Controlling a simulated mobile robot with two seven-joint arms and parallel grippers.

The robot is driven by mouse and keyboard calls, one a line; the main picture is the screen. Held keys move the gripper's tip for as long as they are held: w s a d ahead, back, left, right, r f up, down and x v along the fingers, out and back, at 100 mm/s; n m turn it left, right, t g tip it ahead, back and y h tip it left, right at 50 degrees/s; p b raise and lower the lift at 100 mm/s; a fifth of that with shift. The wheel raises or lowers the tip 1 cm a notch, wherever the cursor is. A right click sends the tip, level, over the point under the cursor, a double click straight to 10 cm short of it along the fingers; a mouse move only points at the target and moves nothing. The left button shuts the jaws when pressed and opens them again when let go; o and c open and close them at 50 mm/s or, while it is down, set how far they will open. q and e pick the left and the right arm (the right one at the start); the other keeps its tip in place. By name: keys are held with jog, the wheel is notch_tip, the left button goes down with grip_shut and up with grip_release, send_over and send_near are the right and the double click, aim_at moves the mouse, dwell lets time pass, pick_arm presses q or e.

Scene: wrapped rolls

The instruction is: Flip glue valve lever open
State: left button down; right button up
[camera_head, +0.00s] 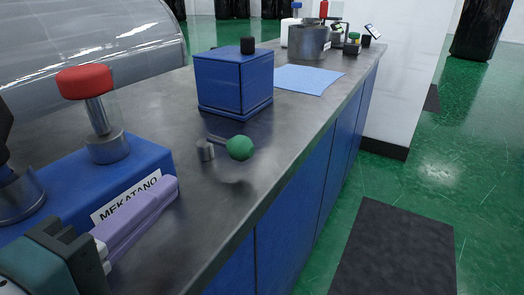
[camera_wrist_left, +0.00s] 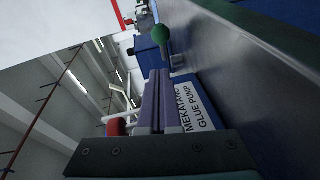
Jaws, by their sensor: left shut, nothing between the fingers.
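The glue valve lever is a thin dark rod ending in a green ball knob (camera_head: 239,148). It lies nearly flat beside a short metal post (camera_head: 206,151) on the grey counter. In the left wrist view the green knob (camera_wrist_left: 160,34) shows just beyond the fingertips. My left gripper (camera_head: 170,186) has purple fingers pressed together with nothing between them. It is at the lower left, alongside the blue glue pump (camera_head: 155,155), with its tips short of the post and knob. The fingers also fill the middle of the left wrist view (camera_wrist_left: 158,74). My right gripper is not in view.
The glue pump carries a red-capped metal post (camera_head: 84,82). A blue box with a black knob (camera_head: 235,80) stands behind the lever. A light blue mat (camera_head: 308,79) and a metal pot (camera_head: 308,43) are farther back. The counter (camera_head: 195,215) is clear around the lever.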

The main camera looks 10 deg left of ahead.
aim_at(228, 144)
pick_arm(q)
jog(key=shift+w+d+f+b, duration=0.1)
jog(key=shift+d+f+b, duration=0.2)
jog(key=shift+f, duration=0.3)
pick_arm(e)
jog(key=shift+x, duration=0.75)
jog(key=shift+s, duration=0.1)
pick_arm(q)
jog(key=w, duration=0.3)
jog(key=w+d, duration=0.1)
jog(key=w, duration=0.2)
jog(key=w+b, duration=0.1)
jog(key=w, duration=0.3)
jog(key=shift+d+f, duration=0.15)
jog(key=shift+f, duration=0.25)
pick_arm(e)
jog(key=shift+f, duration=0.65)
pick_arm(q)
jog(key=shift+s, duration=0.1)
jog(key=shift+n, duration=0.3)
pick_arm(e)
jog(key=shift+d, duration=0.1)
